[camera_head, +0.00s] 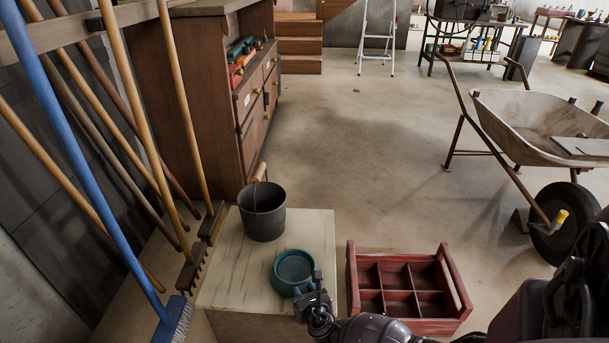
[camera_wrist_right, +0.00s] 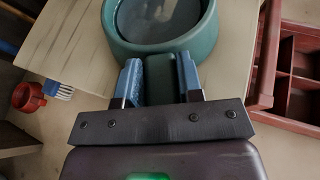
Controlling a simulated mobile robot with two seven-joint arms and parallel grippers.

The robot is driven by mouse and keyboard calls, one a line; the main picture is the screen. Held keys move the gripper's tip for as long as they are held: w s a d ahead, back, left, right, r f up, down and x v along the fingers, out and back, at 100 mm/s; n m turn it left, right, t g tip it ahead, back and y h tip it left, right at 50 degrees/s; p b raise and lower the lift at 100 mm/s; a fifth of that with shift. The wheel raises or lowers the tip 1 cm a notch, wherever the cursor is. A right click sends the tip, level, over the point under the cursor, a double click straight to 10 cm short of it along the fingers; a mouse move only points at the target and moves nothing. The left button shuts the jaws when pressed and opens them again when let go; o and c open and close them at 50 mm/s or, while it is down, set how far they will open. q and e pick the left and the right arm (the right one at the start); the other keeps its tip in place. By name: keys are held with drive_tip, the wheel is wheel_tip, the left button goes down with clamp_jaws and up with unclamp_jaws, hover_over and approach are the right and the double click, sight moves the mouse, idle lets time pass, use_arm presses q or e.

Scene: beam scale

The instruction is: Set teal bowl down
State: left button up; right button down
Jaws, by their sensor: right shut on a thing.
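The teal bowl (camera_head: 293,272) is at the right front part of the light wooden cabinet top (camera_head: 232,262). My right gripper (camera_head: 315,297) is shut on the bowl's near side, where a teal tab or handle sits between the blue finger pads. In the right wrist view the bowl (camera_wrist_right: 160,48) is upright and looks empty, with the fingers (camera_wrist_right: 160,80) on either side of that tab. I cannot tell whether the bowl's base touches the top or hangs just above it. My left gripper is not in view.
A dark bucket (camera_head: 262,212) with a wooden grip stands behind the bowl on the same top. A red divided crate (camera_head: 440,326) is to the right. Brooms and a rake lean at the left. A wheelbarrow (camera_head: 540,120) stands at the right, with open floor between.

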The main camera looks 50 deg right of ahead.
drive_tip(key=shift+f, duration=0.1)
drive_tip(key=c, duration=0.8)
unclamp_jaws()
use_arm(q)
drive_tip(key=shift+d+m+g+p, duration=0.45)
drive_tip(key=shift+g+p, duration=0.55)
drive_tip(key=shift+p, duration=1.2)
use_arm(e)
drive_tip(key=shift+r+v, duration=0.2)
drive_tip(key=shift+v, duration=5.9)
drive_tip(key=shift+w, duration=0.1)
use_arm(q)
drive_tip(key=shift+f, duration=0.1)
